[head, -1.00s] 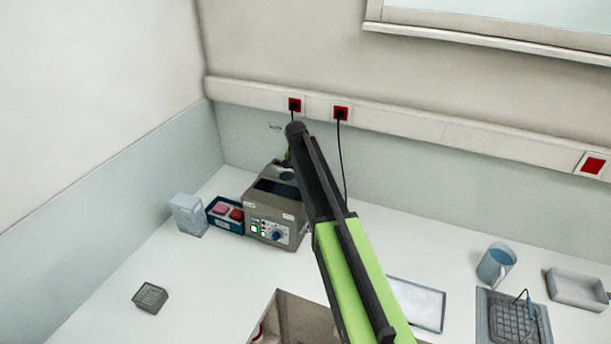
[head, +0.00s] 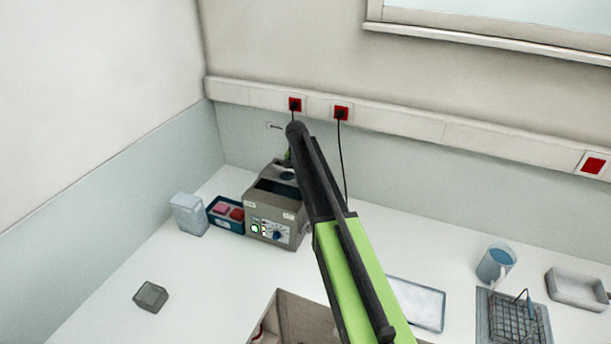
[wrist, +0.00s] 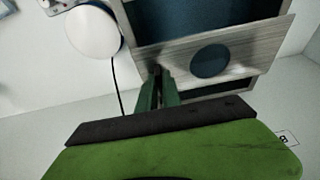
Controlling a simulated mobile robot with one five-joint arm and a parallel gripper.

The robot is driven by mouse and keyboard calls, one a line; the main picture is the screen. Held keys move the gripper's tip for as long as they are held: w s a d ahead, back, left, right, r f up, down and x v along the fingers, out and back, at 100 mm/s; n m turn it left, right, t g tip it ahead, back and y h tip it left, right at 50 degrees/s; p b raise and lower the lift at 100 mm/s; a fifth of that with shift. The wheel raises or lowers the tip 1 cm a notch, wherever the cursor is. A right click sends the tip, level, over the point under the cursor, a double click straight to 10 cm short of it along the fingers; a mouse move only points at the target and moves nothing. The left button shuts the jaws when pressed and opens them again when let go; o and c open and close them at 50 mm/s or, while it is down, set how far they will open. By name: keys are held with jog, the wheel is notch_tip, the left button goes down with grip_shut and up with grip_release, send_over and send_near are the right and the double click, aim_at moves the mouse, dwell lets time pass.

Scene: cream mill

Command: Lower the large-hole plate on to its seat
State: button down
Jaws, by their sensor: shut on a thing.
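The large-hole plate (wrist: 178,58) is a brushed grey metal strip with one big round hole, in the wrist view. My gripper (wrist: 158,82), with green fingers, is shut on its near edge, left of the hole. The plate lies across the view over the grey mill housing (wrist: 186,15) and its dark opening. Whether it touches the housing I cannot tell. In the head view the mill (head: 276,212) stands at the back of the bench, with a dark recess on top and a dial in front. My arm hides the fingers and part of the mill's back there.
Left of the mill stand a blue tray (head: 214,226) with pink and red items and a pale container (head: 187,214). A small grey block (head: 150,296) lies in front. A blue mug (head: 496,262), dark rack (head: 512,315) and grey tray (head: 577,288) are right. A cable hangs behind my arm.

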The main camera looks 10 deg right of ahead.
jog(key=shift+f+b, duration=0.45)
jog(key=shift+f, duration=0.05)
dwell(0.5)
jog(key=c, duration=1.5)
grip_release()
jog(key=shift+o, duration=0.3)
jog(key=o, duration=0.5)
jog(key=shift+r, duration=0.1)
jog(key=shift+r+p, duration=1.45)
jog(key=shift+p, duration=0.1)
jog(key=shift+r, duration=0.1)
